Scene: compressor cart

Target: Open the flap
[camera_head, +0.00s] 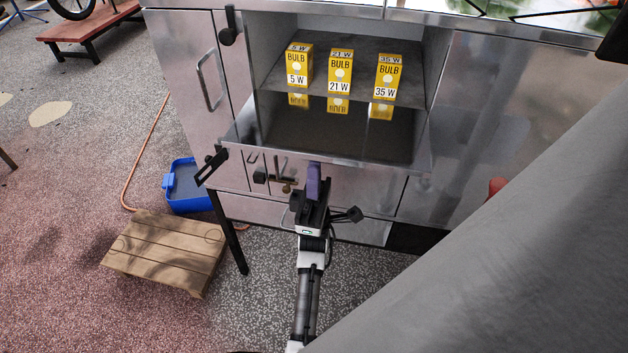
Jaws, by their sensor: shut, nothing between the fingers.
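The flap (350,136) is a dark, shiny panel at the front of the metal cabinet's open compartment. It is folded down and out toward me, and it reflects the boxes behind it. Its front edge runs above my gripper in the picture. My gripper (314,182) is shut and empty, with its purple-grey fingers at the flap's front edge. I cannot tell whether they touch it. Latches and handles on the cabinet front show just left of my gripper.
Yellow bulb boxes marked 5 W (298,68), 21 W (340,72) and 35 W (387,78) stand in the compartment. A blue bin (188,186) and a wooden crate (168,250) are on the floor at left. A large grey surface covers the lower right.

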